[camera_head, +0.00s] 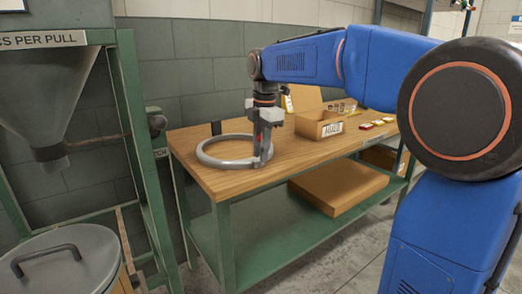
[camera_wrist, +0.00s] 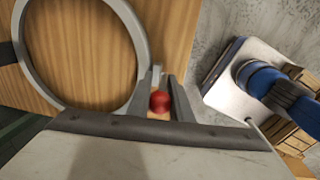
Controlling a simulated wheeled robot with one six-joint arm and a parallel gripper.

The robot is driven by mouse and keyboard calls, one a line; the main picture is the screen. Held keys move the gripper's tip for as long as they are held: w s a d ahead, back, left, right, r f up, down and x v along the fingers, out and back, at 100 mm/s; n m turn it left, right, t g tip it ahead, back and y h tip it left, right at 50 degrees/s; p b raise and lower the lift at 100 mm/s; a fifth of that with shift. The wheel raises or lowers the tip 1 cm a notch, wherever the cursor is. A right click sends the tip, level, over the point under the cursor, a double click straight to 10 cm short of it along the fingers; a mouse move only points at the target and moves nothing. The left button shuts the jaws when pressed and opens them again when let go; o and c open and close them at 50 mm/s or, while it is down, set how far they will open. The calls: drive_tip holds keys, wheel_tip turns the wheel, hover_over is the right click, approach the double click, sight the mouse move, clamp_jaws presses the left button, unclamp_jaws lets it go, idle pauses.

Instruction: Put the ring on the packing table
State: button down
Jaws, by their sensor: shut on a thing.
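The ring (camera_head: 229,164) is a grey hoop, lying flat at or just above the wooden top of the packing table (camera_head: 210,183), near its left end. I cannot tell whether it touches the wood. My gripper (camera_head: 262,158) points down at the ring's right side, with its jaws shut on the rim. In the wrist view, the ring (camera_wrist: 143,52) fills the upper left, and my gripper (camera_wrist: 160,85) is at its right edge. A red round part shows between the fingers there.
An open cardboard box (camera_head: 318,124) stands right of my gripper, with small red and yellow items (camera_head: 372,124) beyond it. A small black object (camera_head: 216,128) stands behind the ring. A flat carton (camera_head: 338,186) lies on the lower shelf. A hopper (camera_head: 50,90) on a green frame is at left.

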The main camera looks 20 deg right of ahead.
drive_tip(key=c, duration=1.6)
unclamp_jaws()
drive_tip(key=r, duration=0.8)
drive_tip(key=s+r, duration=0.1)
drive_tip(key=r, duration=0.3)
drive_tip(key=shift+s+d+r, duration=0.1)
drive_tip(key=shift+d, duration=0.1)
drive_tip(key=shift+s, duration=0.1)
drive_tip(key=s+d+f+m+t, duration=0.1)
drive_tip(key=s+d+f+m, duration=0.1)
drive_tip(key=s+f+m, duration=0.5)
drive_tip(key=s+d+f+m+t, duration=0.1)
drive_tip(key=s+d+f+m, duration=0.1)
drive_tip(key=s+f+m, duration=0.5)
drive_tip(key=s+d+f+m+t, duration=0.1)
drive_tip(key=s+f+m, duration=0.6)
drive_tip(key=s+f, duration=0.7)
drive_tip(key=shift+s+d+f+m+t, duration=0.2)
drive_tip(key=shift+s+d, duration=0.1)
drive_tip(key=shift+s, duration=0.4)
drive_tip(key=shift+s+d+f+m+t, duration=0.15)
drive_tip(key=shift+s+d, duration=0.1)
drive_tip(key=shift+s, duration=0.45)
